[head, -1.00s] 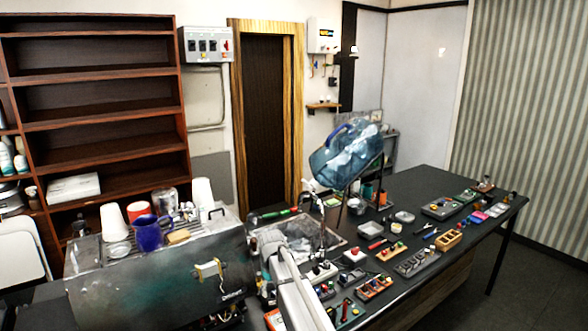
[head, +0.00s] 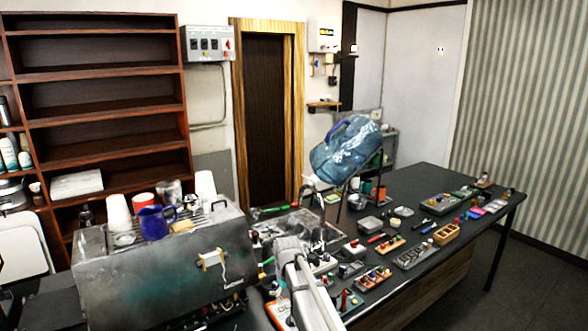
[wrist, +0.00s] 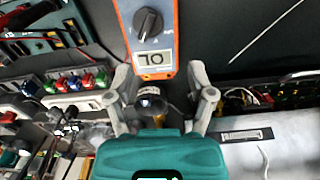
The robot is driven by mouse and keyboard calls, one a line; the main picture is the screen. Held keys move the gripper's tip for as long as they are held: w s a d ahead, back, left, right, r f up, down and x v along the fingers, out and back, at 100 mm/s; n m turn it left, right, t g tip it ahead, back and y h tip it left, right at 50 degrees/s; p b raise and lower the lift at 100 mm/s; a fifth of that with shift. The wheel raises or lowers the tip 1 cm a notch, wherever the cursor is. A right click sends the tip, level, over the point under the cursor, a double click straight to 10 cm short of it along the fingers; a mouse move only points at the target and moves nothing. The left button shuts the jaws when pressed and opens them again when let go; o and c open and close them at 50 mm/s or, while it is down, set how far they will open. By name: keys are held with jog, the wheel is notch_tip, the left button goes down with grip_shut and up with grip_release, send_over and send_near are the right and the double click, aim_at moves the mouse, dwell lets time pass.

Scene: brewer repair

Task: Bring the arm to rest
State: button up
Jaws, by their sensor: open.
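My gripper (wrist: 162,98) shows in the wrist view with its two grey fingers spread apart. It is open. A small dark round part (wrist: 150,98) appears between the fingers; I cannot tell how far below them it is, and nothing is clamped. In the head view my pale arm rises from the bottom edge in front of the bench, and its gripper cannot be made out there.
An orange-edged box with a black dial (wrist: 149,22) lies ahead of the fingers. The dark bench (head: 405,187) holds several small parts trays. A tilted blue water bottle (head: 345,150) stands behind my arm. The brewer's grey housing (head: 150,275) is at left.

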jog(key=s+d+f+m+b, duration=0.3)
jog(key=s+d+f+b, duration=0.1)
jog(key=s+d, duration=0.5)
jog(key=s+d+f+m+b, duration=0.2)
jog(key=s+d+f+b, duration=0.2)
jog(key=s+d, duration=0.6)
jog(key=s, duration=0.3)
jog(key=shift+f+m, duration=0.25)
jog(key=shift+m, duration=0.15)
dwell(0.7)
